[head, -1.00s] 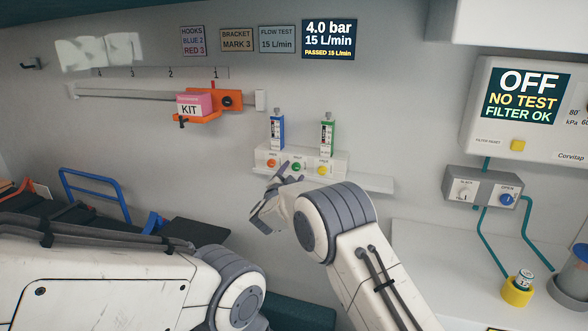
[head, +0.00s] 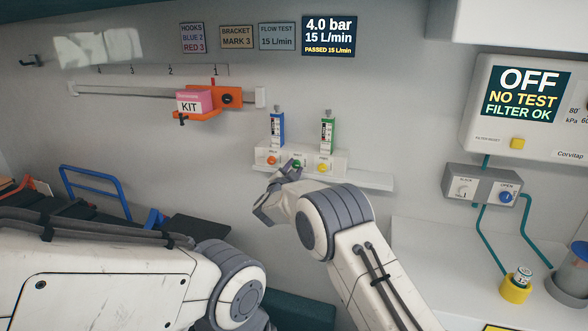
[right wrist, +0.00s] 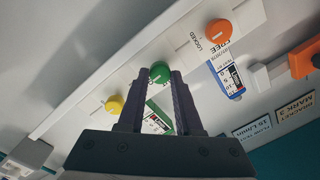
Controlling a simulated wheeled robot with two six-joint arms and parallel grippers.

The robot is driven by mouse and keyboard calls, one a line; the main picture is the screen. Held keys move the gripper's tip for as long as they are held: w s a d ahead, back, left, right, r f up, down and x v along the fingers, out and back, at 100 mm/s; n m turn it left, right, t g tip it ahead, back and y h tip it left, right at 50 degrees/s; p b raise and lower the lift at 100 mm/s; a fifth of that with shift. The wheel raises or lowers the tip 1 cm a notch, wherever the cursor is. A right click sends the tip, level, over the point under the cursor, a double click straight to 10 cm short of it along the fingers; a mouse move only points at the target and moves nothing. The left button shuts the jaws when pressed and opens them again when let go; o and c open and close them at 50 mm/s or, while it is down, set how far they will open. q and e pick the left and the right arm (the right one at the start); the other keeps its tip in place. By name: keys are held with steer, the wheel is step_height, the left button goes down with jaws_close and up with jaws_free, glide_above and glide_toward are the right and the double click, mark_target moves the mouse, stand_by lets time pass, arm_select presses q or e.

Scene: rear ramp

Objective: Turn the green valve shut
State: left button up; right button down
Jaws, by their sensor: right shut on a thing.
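The green valve (head: 297,162) is a small round knob on the white wall panel, between an orange knob (head: 271,160) and a yellow knob (head: 323,167). My right gripper (head: 291,170) is at it, and its fingers partly cover the knob in the head view. In the right wrist view the green valve (right wrist: 160,72) sits between the two fingertips of my right gripper (right wrist: 159,75), which is shut on it. My left arm shows at the lower left, but its gripper is not in view.
A blue flowmeter (head: 277,130) and a green flowmeter (head: 327,132) stand above the knobs. A white ledge (head: 370,181) runs below the panel. An orange bracket with a pink kit box (head: 194,101) hangs on the rail at left.

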steer(key=n+p, duration=0.1)
steer(key=n, duration=0.1)
steer(key=n+p, duration=0.2)
steer(key=shift+r+n+p, duration=0.2)
steer(key=shift+n+p, duration=0.1)
steer(key=n+p, duration=0.2)
steer(key=n, duration=0.2)
steer(key=shift+g+p, duration=0.3)
steer(key=shift+p, duration=0.1)
steer(key=n+p, duration=0.1)
steer(key=n, duration=0.2)
steer(key=shift+a+n+p, duration=0.1)
steer(key=shift+n+p, duration=0.25)
steer(key=shift+n, duration=0.05)
steer(key=shift+f+n+h+p, duration=0.15)
steer(key=shift+n+h+p, duration=0.4)
steer(key=shift+n, duration=1.65)
steer(key=c, duration=0.6)
jaws_free()
steer(key=shift+a, duration=0.1)
